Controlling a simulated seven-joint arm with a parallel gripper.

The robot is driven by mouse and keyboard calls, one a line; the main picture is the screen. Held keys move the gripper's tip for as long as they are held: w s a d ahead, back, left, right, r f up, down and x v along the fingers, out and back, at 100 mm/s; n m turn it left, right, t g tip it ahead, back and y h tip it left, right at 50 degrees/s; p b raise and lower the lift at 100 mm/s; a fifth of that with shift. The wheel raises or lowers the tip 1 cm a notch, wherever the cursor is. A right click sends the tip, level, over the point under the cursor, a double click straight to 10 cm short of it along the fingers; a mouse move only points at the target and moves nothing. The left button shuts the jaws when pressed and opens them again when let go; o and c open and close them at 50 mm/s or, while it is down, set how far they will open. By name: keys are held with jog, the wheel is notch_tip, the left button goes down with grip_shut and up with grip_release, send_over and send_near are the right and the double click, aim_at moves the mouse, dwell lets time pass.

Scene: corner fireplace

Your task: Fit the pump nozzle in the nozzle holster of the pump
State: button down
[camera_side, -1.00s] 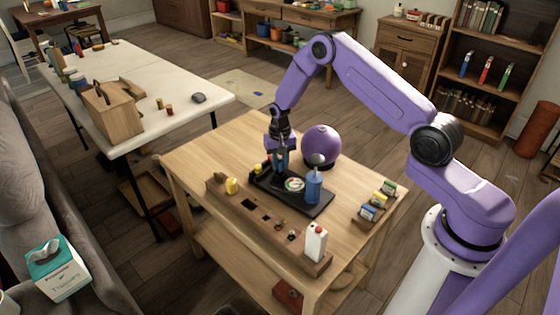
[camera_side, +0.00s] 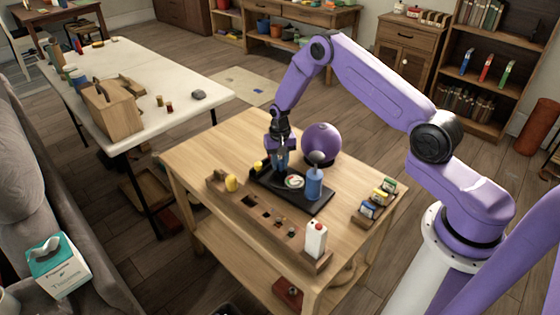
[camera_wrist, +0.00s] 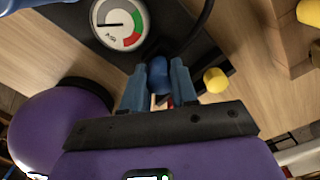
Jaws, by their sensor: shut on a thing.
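The pump has a black base (camera_side: 314,207) with a round pressure gauge (camera_side: 294,181) and an upright blue cylinder (camera_side: 314,184). The gauge also shows at the top of the wrist view (camera_wrist: 121,22). My gripper (camera_side: 281,168) points down over the base, left of the gauge in the side view. In the wrist view, my gripper (camera_wrist: 158,80) is shut on a blue rounded piece, which appears to be the pump nozzle (camera_wrist: 160,76). A dark hose (camera_wrist: 203,22) curves near it. The nozzle holster cannot be made out; my fingers hide that area.
A purple ball (camera_side: 322,143) stands behind the pump. A small rack (camera_side: 375,200) stands at right. The table's back left is clear.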

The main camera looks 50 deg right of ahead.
jog(key=shift+f, duration=0.4)
jog(key=c, duration=0.8)
grip_release()
notch_tip(320, 180, up, 17)
jog(key=s+a+r+n, duration=0.4)
jog(key=s+a+r, duration=0.2)
jog(key=a, duration=0.3)
jog(key=s+a+r+n, duration=0.3)
jog(key=s+n, duration=0.2)
jog(key=s, duration=0.6)
jog(key=s+a+r+n, duration=0.3)
jog(key=s+n, duration=0.2)
jog(key=s, duration=0.5)
jog(key=s+d+n, duration=0.3)
jog(key=s+n, duration=0.2)
jog(key=s, duration=0.7)
jog(key=shift+s, duration=0.15)
